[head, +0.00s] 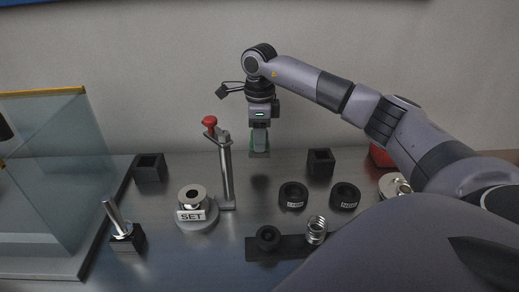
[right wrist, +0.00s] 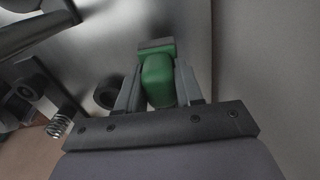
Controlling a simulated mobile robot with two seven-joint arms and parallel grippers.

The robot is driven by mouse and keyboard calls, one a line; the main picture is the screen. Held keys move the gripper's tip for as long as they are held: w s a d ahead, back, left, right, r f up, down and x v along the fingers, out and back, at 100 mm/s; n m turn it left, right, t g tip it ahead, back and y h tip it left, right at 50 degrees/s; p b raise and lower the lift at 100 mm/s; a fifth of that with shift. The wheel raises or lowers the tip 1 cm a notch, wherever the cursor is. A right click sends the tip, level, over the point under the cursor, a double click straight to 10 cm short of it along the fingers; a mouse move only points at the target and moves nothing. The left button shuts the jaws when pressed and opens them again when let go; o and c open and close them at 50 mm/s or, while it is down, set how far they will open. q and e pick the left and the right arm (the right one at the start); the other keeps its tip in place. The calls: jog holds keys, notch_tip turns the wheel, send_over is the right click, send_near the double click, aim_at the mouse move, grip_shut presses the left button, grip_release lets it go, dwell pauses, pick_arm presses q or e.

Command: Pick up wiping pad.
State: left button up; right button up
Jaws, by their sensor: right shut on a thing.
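The wiping pad shows in the right wrist view as a green block (right wrist: 158,80) with a grey face at its far end (right wrist: 155,46). My right gripper (right wrist: 160,92) is shut on it, one finger on each side. In the head view my right gripper (head: 260,132) hangs above the back of the table with its fingers pointing down. The pad (head: 259,149) is a small green and grey shape below it, apart from the tabletop. My left gripper is not clearly in view; only a dark piece shows at the far left edge of the head view.
A clamp post with a red knob (head: 210,121) stands left of my gripper. A round part marked SET (head: 191,215), black rings (head: 293,195), black square holders (head: 320,162) and a spring (head: 316,230) stand on the metal table (head: 240,220). A glass panel (head: 60,150) stands left.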

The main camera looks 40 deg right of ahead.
notch_tip(320, 180, up, 10)
jog(key=shift+f, duration=0.2)
jog(key=shift+r+p, duration=1)
jog(key=shift+r, duration=1.9)
jog(key=shift+o, duration=1.3)
jog(key=shift+c, duration=0.8)
